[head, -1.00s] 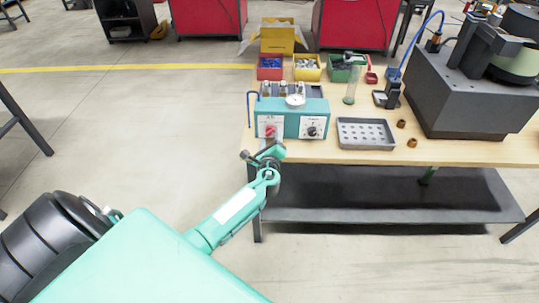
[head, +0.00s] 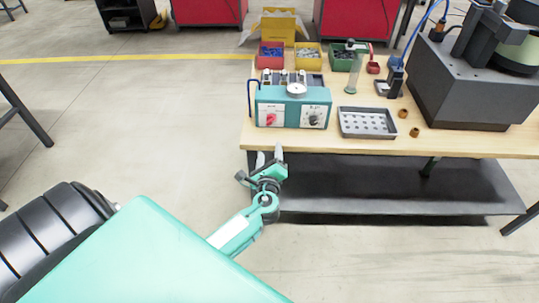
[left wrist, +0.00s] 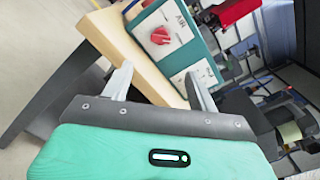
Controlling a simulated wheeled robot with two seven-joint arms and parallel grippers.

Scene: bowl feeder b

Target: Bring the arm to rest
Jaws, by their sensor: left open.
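My left gripper (head: 269,156) is in front of the table's near edge, just below the teal control box, in the head view. Its two pale fingers stand apart with nothing between them. The left wrist view also shows the open left gripper (left wrist: 160,88), with the wooden table edge and the control box beyond the fingers. The teal control box (head: 291,107) has a red knob, a black dial and a round white top piece. It stands at the table's left front, apart from the gripper. My right gripper is not in view.
The wooden table (head: 445,144) has a dark lower shelf (head: 380,190). On it are a grey perforated tray (head: 367,123), red, yellow and green bins (head: 307,57), small brown parts (head: 414,132) and a dark bowl feeder (head: 460,85). The floor (head: 130,140) left of the table is clear.

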